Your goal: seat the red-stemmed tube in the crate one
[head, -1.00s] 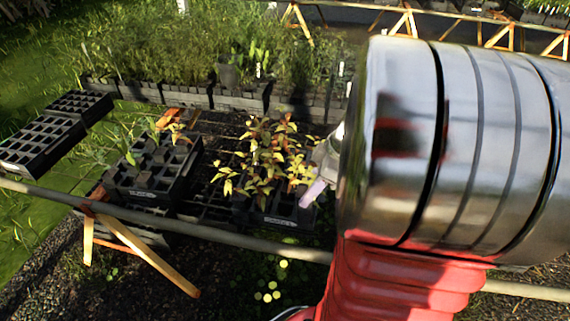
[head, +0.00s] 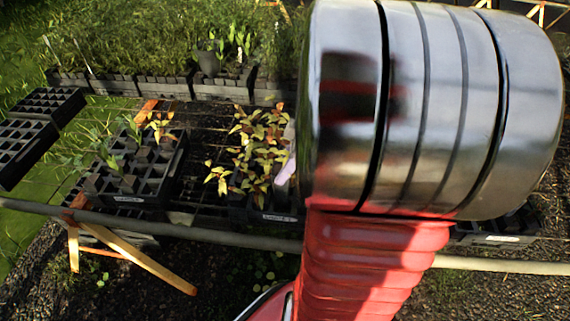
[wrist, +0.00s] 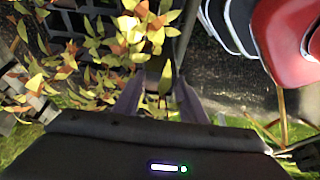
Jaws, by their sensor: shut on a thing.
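My gripper (wrist: 160,98) shows in the wrist view with its two lilac-grey fingers a little apart. It is shut on a plant tube, taken to be the red-stemmed tube; a narrow yellow-green leaf (wrist: 165,84) shows between the fingers, and its pot and stem colour are not clear. In the head view a pale finger (head: 285,172) shows beside yellow-leaved plants (head: 250,150); my arm hides the rest. These plants stand over a black labelled crate (head: 272,217). Another black crate (head: 130,198) with several pots stands to its left. I cannot read which is crate one.
A black crate (head: 497,238) shows at the right, partly behind my arm. Empty black trays (head: 28,140) lie at the far left. Green plants in dark pots (head: 220,92) line the back. A rail (head: 200,233) runs along the front of the bench.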

